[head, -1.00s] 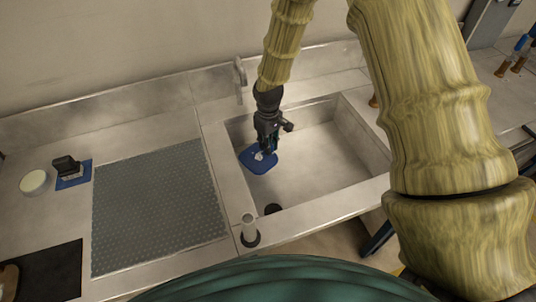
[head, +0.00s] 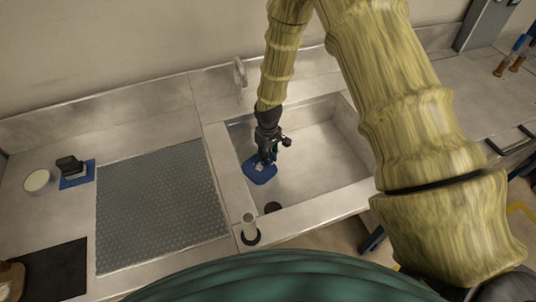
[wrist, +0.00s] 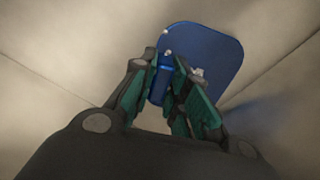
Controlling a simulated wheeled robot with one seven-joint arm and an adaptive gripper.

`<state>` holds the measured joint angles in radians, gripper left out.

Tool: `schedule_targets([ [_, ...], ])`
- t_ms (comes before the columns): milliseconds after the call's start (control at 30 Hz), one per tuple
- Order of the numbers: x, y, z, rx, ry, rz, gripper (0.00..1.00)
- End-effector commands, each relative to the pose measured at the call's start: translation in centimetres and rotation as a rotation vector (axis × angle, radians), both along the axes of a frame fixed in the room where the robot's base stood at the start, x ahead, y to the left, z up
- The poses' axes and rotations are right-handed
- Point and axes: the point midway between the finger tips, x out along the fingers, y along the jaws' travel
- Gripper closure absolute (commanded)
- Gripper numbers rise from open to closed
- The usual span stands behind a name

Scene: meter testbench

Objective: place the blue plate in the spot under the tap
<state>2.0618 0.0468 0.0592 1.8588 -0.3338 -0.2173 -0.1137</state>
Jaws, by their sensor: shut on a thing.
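The blue plate (head: 259,174) is a flat piece with rounded corners, over the left part of the sink (head: 325,160). My gripper (head: 267,155) is shut on it from above. In the wrist view the green-padded fingers (wrist: 172,90) close around a blue raised part of the plate (wrist: 215,50), and its flat face extends beyond them. I cannot tell whether the plate touches the sink floor. The metal tap (head: 240,77) stands behind the sink's back left edge, further back than the plate. The spot under it is not clearly marked.
The sink has raised walls and a dark drain (head: 273,207) at the front. A short upright post (head: 250,228) stands at its front left corner. A grey textured mat (head: 160,205) lies left. A black block (head: 68,165) sits on a blue pad, next to a white round dish (head: 37,181).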

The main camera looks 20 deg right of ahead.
Motion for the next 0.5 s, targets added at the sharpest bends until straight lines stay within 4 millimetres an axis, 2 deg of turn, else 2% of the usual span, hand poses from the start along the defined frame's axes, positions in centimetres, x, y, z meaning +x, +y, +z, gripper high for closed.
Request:
schedule_targets([
  [267,0.06,-0.01,-0.05,0.0,-0.001,0.0,1.0],
  [300,0.02,-0.01,-0.08,0.0,0.0,0.0,0.79],
  [367,0.0,-0.01,-0.07,0.0,0.0,0.0,0.68],
  [400,0.0,-0.01,-0.06,0.0,0.0,0.0,0.63],
  [500,0.0,-0.01,-0.06,0.0,0.0,0.0,0.63],
])
